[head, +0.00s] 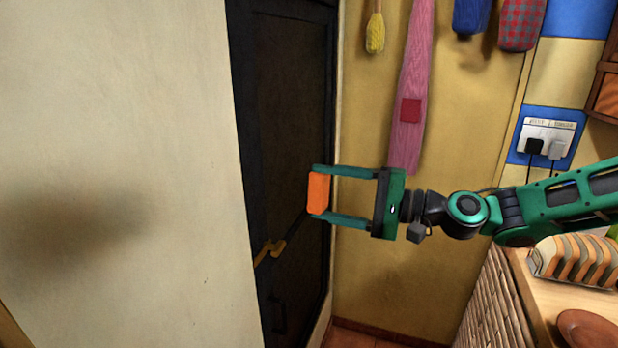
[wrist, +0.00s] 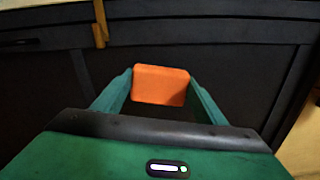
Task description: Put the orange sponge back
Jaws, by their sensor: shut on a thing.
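The orange sponge (head: 318,194) is held between the two fingertips of my gripper (head: 318,192), in front of a dark door. In the wrist view the orange sponge (wrist: 160,85) sits between the green fingers of my gripper (wrist: 160,90), which touch its two sides. The sponge is in the air, with no surface under it in view. No holder or resting place for the sponge can be made out.
The dark door (head: 285,120) has a brass handle (head: 270,252). A pale wall (head: 120,120) fills the left.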

